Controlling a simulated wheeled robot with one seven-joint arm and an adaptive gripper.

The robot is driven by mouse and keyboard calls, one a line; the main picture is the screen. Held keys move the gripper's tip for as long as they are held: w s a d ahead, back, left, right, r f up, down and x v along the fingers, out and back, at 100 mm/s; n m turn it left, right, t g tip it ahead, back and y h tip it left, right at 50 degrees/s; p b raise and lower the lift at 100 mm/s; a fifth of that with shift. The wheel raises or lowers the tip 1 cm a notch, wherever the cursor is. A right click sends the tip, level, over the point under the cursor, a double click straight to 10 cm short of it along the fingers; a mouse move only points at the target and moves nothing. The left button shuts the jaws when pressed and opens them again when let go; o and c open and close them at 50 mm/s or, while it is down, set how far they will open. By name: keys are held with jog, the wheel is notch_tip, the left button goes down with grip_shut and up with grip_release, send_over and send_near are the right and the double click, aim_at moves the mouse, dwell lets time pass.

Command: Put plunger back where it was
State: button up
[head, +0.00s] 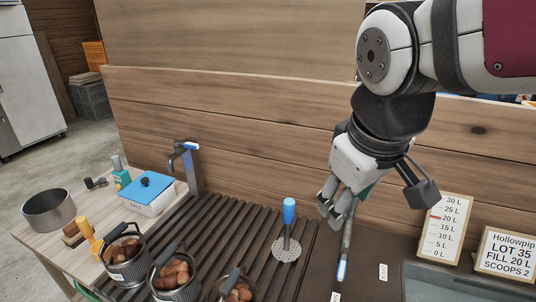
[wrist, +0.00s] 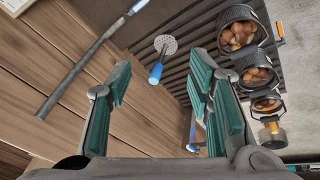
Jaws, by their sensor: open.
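The plunger (head: 289,215) has a blue handle on a thin rod with a round perforated disc at its foot. It stands upright at the right part of the dark slatted rack (head: 215,220). In the wrist view the plunger (wrist: 156,72) shows beyond the fingers, with its handle end toward me and its disc farther off. My gripper (head: 338,208) is open and empty, above and to the right of the plunger, apart from it. In the wrist view its teal finger pads are spread wide.
A long grey rod with a blue band (head: 343,268) lies right of the plunger. Several dark pots of chestnuts (head: 175,290) stand on the rack. A tap (head: 193,165) and a blue-lidded box (head: 148,195) are left. Signs (head: 507,255) stand right; a plank wall (head: 250,110) rises behind.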

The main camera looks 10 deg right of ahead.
jog(key=s+m, duration=0.2)
jog(key=s, duration=0.1)
jog(key=s+m+t+y, duration=0.1)
jog(key=s, duration=0.1)
jog(key=shift+s+a+f+m, duration=0.2)
jog(key=shift+s+f+m, duration=0.05)
jog(key=shift+f+m, duration=0.15)
dwell(0.8)
